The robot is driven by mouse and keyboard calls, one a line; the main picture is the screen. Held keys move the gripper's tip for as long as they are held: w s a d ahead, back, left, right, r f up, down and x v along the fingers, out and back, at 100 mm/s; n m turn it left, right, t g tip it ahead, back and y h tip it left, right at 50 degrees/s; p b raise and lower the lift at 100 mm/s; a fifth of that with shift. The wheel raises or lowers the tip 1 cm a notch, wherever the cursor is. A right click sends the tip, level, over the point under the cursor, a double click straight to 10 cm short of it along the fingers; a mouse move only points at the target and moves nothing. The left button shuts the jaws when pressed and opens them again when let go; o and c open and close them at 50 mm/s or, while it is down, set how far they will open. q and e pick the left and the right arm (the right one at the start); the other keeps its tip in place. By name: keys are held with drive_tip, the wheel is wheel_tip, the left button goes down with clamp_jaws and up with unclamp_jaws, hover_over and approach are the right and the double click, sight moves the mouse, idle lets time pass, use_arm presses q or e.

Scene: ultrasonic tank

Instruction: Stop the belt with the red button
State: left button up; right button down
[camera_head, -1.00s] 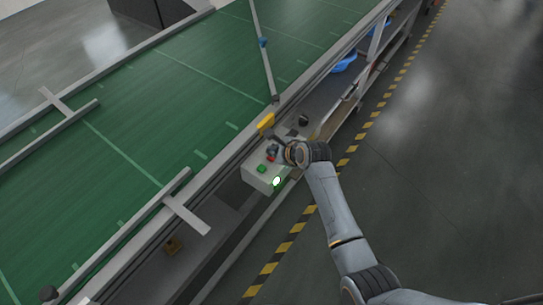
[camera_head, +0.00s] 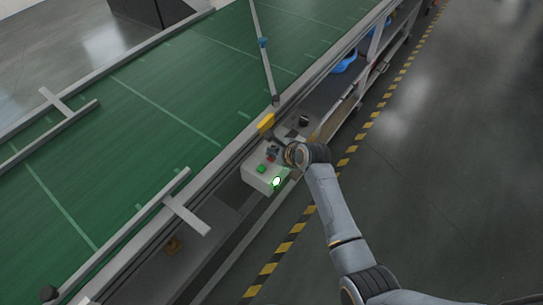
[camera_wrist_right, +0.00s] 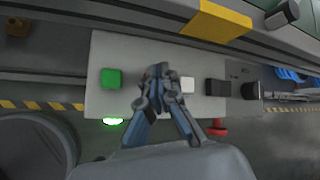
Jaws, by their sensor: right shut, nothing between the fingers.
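The control box (camera_head: 256,181) is a pale box on the near side of the green belt (camera_head: 140,130). It carries a green button (camera_head: 262,169), also seen in the wrist view (camera_wrist_right: 111,78), and a lit green lamp (camera_head: 277,181). My right gripper (camera_head: 273,151) is shut and empty, its tips over the box between the green button and a white button (camera_wrist_right: 187,85). In the wrist view the fingertips (camera_wrist_right: 155,72) cover the spot beside the green button, so the red button there is mostly hidden; contact cannot be told. My left gripper is out of view.
A red knob (camera_wrist_right: 218,128) shows at the box's lower edge, and a black switch (camera_wrist_right: 217,87) on its face. A yellow block (camera_head: 266,123) sits on the belt rail above the box. Blue bins (camera_head: 344,64) are under the belt. The floor right of the striped line is clear.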

drive_tip(key=shift+f, duration=0.65)
idle(0.6)
idle(0.3)
drive_tip(key=shift+r+p, duration=0.95)
drive_tip(key=shift+p, duration=0.1)
